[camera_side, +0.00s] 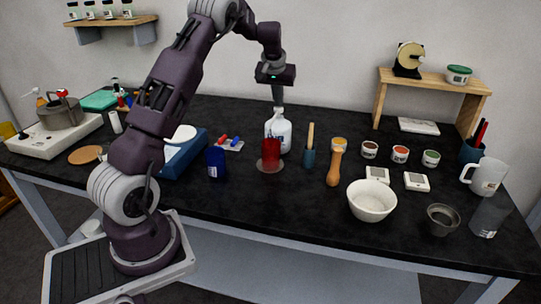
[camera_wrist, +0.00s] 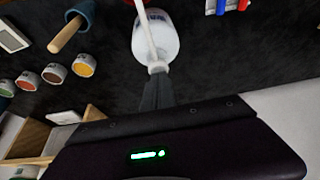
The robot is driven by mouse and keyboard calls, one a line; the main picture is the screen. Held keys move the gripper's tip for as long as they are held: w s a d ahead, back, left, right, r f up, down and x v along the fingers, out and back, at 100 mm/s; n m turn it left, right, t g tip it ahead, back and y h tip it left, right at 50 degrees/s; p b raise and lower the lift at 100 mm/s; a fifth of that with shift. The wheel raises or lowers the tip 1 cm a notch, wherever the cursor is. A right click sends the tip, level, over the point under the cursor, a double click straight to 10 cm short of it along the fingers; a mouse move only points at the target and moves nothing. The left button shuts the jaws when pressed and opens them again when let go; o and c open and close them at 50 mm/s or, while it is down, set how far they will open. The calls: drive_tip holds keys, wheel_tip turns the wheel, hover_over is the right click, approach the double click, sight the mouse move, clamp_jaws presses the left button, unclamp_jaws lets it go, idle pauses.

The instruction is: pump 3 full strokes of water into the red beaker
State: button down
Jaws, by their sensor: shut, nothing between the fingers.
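A white pump bottle (camera_side: 283,137) stands upright on the black table, behind the red beaker (camera_side: 267,158). The beaker stands on a round coaster (camera_side: 262,168); its water level cannot be made out. My gripper (camera_side: 279,104) points down directly above the bottle, fingers shut with nothing between them. In the wrist view, the fingertips (camera_wrist: 158,76) are at the pump head (camera_wrist: 157,67), touching it or very close.
A blue cup with a wooden pestle (camera_side: 309,157) stands right of the beaker, and a dark blue beaker (camera_side: 215,165) to its left. Red and blue markers (camera_side: 229,142) lie left of the bottle. A white bowl (camera_side: 371,203) and small jars (camera_side: 400,153) are farther right.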

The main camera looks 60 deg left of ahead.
drive_tip(key=shift+f, duration=0.15)
drive_tip(key=shift+r, duration=1.35)
wheel_tip(320, 180, up, 6)
